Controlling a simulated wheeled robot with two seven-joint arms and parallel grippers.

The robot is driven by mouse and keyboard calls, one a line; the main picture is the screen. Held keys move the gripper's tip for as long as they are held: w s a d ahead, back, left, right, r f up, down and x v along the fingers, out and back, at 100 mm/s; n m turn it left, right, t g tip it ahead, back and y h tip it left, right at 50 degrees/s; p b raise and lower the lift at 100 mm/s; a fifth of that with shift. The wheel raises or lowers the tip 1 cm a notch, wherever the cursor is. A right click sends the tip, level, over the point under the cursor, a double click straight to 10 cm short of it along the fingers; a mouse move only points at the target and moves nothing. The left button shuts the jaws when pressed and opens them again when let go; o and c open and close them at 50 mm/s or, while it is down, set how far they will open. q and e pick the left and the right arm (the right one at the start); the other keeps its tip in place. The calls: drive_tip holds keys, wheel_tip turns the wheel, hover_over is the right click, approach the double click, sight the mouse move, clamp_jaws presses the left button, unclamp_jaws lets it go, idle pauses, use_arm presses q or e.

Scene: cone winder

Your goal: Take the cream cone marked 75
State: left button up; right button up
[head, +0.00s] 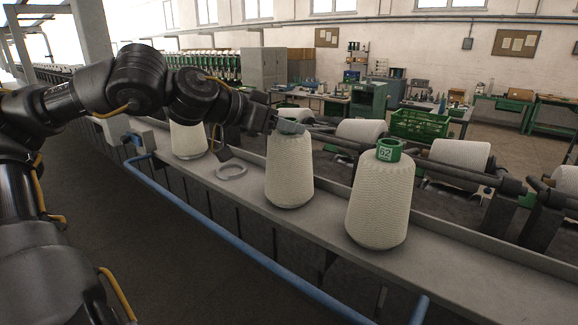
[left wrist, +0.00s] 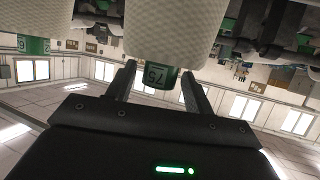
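The cream cone marked 75 (head: 289,172) stands upright on the grey ledge, in the middle of the row. In the left wrist view, turned upside down, its green tube end with the 75 (left wrist: 157,77) lies between the two fingers. My left gripper (head: 288,127) is at the top of this cone and hides its tube in the head view. My right gripper is not in view.
A cream cone marked 62 (head: 381,203) stands close on the right. Another cream cone (head: 188,140) stands at left, its top hidden by my arm. A pale ring (head: 231,171) lies on the ledge (head: 330,225). Winder arms and lying cones (head: 459,158) are behind; a blue rail (head: 240,247) runs in front.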

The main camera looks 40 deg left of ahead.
use_arm(q)
drive_tip(key=c, duration=0.9)
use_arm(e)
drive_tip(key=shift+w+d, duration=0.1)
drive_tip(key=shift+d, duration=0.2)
use_arm(q)
drive_tip(key=shift+r, duration=0.1)
drive_tip(key=shift+c, duration=0.2)
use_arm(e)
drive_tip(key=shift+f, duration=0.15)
